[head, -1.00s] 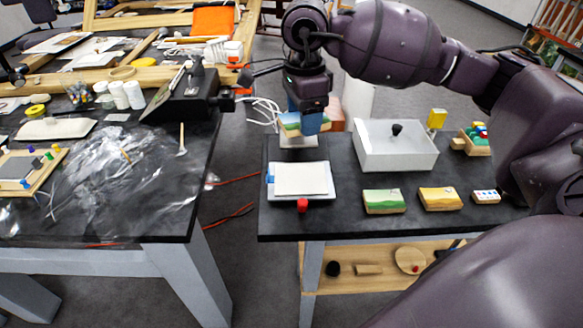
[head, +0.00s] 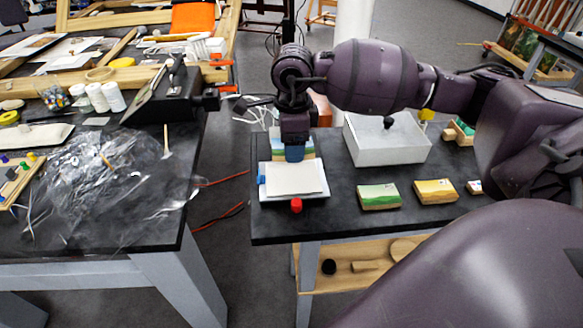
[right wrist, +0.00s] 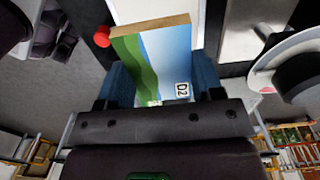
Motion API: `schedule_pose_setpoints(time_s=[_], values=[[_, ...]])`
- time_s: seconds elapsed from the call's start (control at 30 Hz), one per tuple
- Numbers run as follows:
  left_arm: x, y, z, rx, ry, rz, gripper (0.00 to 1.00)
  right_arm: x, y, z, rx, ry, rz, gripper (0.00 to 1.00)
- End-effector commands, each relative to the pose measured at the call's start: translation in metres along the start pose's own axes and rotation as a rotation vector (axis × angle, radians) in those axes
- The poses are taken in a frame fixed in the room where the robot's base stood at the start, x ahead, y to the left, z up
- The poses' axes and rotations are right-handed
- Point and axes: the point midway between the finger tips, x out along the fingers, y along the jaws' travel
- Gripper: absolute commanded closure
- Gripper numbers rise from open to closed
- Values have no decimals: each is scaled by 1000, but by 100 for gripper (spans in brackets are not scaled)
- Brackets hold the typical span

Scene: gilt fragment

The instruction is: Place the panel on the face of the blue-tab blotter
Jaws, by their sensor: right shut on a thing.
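My right gripper (head: 295,155) is shut on the panel (head: 278,147), a small block painted with blue sky and green land. In the right wrist view the panel (right wrist: 152,62) sits between the blue fingers (right wrist: 165,88) and carries a "D2" label. The blotter (head: 297,180) is a white pad on a pale base with a blue tab (head: 261,170) at its left and a red knob (head: 296,205) in front. The panel is tilted up at the blotter's back edge; whether they touch I cannot tell. My left gripper is not in view.
The left table (head: 140,215) holds crumpled plastic film. A floor gap separates the tables.

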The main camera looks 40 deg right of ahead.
Motion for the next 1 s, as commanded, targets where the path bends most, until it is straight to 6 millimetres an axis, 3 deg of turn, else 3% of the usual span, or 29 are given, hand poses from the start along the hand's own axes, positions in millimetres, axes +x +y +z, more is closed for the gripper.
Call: schedule_pose_setpoints(time_s=[0.33, 0.63, 1.0], values=[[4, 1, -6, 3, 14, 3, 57, 26, 0, 0, 0, 1, 2, 63], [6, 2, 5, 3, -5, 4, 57, 70, 0, 0, 0, 0, 3, 63], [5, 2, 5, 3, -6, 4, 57, 74, 0, 0, -1, 0, -1, 63]])
